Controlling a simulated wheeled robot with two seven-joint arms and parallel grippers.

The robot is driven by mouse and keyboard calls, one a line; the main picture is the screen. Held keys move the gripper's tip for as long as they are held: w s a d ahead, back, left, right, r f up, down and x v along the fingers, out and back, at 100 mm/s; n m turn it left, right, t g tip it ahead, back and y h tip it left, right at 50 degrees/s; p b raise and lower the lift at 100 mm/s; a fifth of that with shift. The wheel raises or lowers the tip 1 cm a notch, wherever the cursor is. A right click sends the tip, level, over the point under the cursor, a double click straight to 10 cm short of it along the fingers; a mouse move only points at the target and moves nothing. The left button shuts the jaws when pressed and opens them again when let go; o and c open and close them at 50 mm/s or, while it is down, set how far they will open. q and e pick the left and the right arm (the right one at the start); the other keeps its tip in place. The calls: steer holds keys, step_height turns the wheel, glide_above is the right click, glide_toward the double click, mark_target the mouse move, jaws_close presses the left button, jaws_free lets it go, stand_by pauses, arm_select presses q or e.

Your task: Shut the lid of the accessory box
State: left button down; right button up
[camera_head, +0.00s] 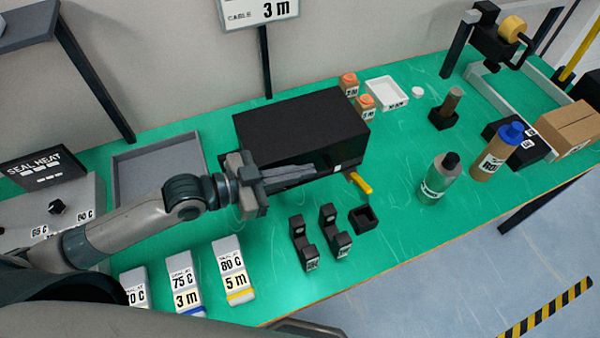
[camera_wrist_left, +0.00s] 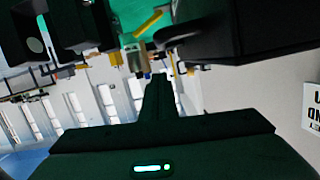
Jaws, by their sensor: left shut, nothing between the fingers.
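The black accessory box (camera_head: 300,118) stands on the green bench in the middle of the head view. Its dark top looks flat, but I cannot tell whether the lid sits fully down at the front edge. My left gripper (camera_head: 312,172) is shut and empty, its fingers pointing right along the front of the box, just below the top. I cannot tell whether they touch it. In the left wrist view the fingers (camera_wrist_left: 158,85) show as a dark narrow shape, with a large dark body, likely the box (camera_wrist_left: 245,28), at upper right. My right gripper does not show.
A yellow-handled thing (camera_head: 360,183) lies at the box's right front corner. Black brackets (camera_head: 303,245) and a small black holder (camera_head: 364,219) stand in front. A grey tray (camera_head: 158,163) lies left, orange-capped bottles (camera_head: 349,84) behind right. Labelled blocks (camera_head: 233,270) line the front edge.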

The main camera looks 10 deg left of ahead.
arm_select(q)
steer(key=b+v, duration=0.3)
steer(key=v, duration=0.7)
steer(key=shift+r+b, duration=0.2)
steer(key=shift+b, duration=0.1)
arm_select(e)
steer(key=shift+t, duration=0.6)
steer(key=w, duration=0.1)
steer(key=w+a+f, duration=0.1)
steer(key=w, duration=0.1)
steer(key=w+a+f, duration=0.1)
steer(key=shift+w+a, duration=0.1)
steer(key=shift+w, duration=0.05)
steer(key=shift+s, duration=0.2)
arm_select(q)
steer(key=shift+r, duration=0.1)
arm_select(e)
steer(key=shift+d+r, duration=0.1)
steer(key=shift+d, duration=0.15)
